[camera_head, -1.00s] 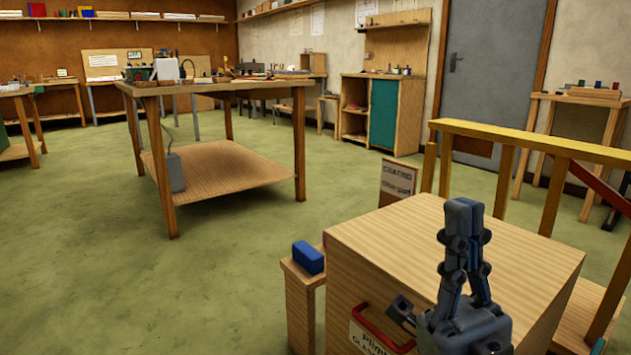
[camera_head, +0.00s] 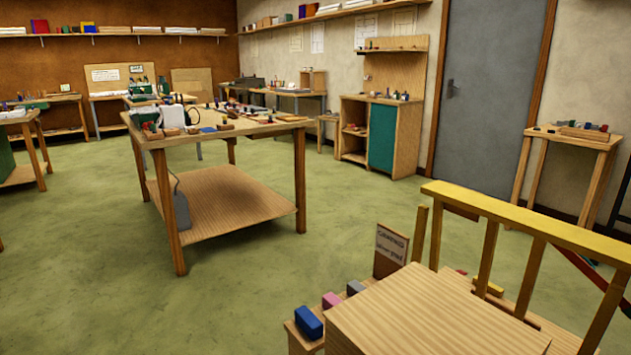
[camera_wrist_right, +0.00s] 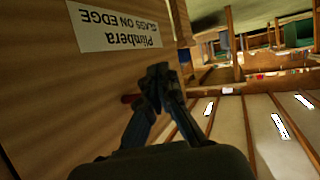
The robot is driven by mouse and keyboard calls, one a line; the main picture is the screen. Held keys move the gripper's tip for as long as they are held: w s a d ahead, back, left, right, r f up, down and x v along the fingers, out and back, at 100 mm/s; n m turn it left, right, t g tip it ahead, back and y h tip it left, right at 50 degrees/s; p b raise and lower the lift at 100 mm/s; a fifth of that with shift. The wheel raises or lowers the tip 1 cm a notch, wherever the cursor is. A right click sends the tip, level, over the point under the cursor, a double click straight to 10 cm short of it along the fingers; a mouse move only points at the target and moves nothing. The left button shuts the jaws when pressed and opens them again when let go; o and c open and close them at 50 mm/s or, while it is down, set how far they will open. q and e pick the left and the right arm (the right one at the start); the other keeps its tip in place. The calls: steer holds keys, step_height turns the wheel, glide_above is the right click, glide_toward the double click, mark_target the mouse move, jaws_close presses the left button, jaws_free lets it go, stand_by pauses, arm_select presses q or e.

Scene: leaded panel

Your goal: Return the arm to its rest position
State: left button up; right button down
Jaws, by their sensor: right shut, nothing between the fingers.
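My right gripper (camera_wrist_right: 160,75) shows in the right wrist view with its dark fingers together and nothing between them. It is beside the wooden side of a crate (camera_wrist_right: 60,90) that carries a white label (camera_wrist_right: 115,25) reading "GLASS ON EDGE", seen upside down. A red bar, partly hidden, shows just behind the fingertips; I cannot tell whether they touch it. Neither gripper shows in the head view, and my left gripper is in no view.
A pale wooden box top (camera_head: 430,315) fills the lower right, with a yellow rail (camera_head: 535,220) behind it. A blue block (camera_head: 308,322) lies at its left. A workbench (camera_head: 225,133) with tools stands mid-room. Green floor (camera_head: 110,270) is open at left.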

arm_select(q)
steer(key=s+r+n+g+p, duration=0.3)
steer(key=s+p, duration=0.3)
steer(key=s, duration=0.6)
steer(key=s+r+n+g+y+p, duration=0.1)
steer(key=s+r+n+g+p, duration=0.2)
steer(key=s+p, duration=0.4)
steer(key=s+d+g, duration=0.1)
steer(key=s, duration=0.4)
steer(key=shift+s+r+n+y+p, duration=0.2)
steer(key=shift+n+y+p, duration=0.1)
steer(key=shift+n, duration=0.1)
arm_select(e)
steer(key=s+d+f+g+h, duration=0.1)
steer(key=s+d+f+g, duration=0.2)
steer(key=s, duration=1.1)
steer(key=s+d+f+g+h, duration=0.1)
steer(key=s+d+f+g, duration=0.2)
steer(key=s, duration=1)
steer(key=s+d+f+g+h, duration=0.1)
steer(key=s+d+f+g, duration=0.2)
steer(key=s, duration=1.1)
steer(key=f+g, duration=0.1)
steer(key=g, duration=0.1)
steer(key=shift+s+d+m+g, duration=0.2)
steer(key=shift+s+m+g, duration=0.1)
steer(key=shift+s+g, duration=0.1)
steer(key=shift+w, duration=0.1)
